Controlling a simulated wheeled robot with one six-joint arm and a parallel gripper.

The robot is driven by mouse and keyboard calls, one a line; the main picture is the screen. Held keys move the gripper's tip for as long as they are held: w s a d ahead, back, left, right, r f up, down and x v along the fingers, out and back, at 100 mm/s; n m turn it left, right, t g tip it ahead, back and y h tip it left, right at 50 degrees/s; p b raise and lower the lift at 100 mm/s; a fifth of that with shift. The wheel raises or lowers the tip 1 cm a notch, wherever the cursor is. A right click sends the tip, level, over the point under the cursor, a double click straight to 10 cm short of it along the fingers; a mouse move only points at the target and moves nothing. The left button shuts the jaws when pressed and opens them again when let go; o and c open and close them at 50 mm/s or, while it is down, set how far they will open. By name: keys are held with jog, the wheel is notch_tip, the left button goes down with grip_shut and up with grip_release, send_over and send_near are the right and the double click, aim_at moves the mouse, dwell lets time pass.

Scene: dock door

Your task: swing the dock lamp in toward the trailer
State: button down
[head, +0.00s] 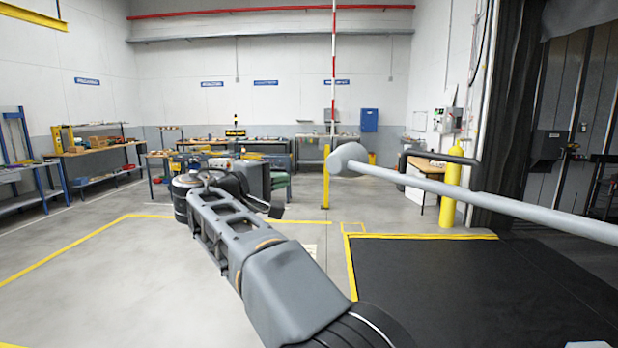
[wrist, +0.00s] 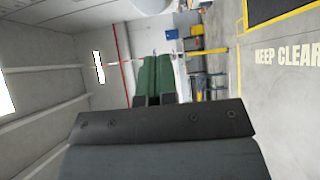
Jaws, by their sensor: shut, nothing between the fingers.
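The dock lamp's grey arm (head: 520,208) enters from the right edge in the head view and runs left to a rounded grey head (head: 348,158). A dark bent handle (head: 438,157) stands up from the arm. My gripper (head: 280,181) is left of the lamp head, apart from the lamp and holding nothing. In the wrist view its two green fingers (wrist: 155,60) lie together, shut. A pale rounded shape at the top edge there may be the lamp head; it is cut off. The dock opening with grey panels (head: 590,85) is at the far right.
A yellow bollard (head: 452,190) stands behind the lamp arm. A black dock plate (head: 470,285) with yellow edging lies below it. Workbenches (head: 100,150) line the back and left. The grey floor at left is clear. "KEEP CLEAR" floor lettering (wrist: 287,56) shows in the wrist view.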

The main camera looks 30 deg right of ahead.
aim_at(329, 166)
jog(key=d+p, duration=0.1)
jog(key=d, duration=0.3)
jog(key=w+d+p, duration=0.1)
jog(key=d, duration=0.3)
jog(key=w+d+p, duration=0.1)
jog(key=d, duration=0.2)
jog(key=shift+w+d+r, duration=0.2)
jog(key=shift+d+r, duration=0.05)
jog(key=shift+d, duration=0.15)
jog(key=shift+w+d+f, duration=0.1)
jog(key=shift+w+d, duration=0.05)
jog(key=shift+d, duration=0.6)
jog(key=shift+d+p, duration=0.15)
jog(key=shift+p, duration=0.15)
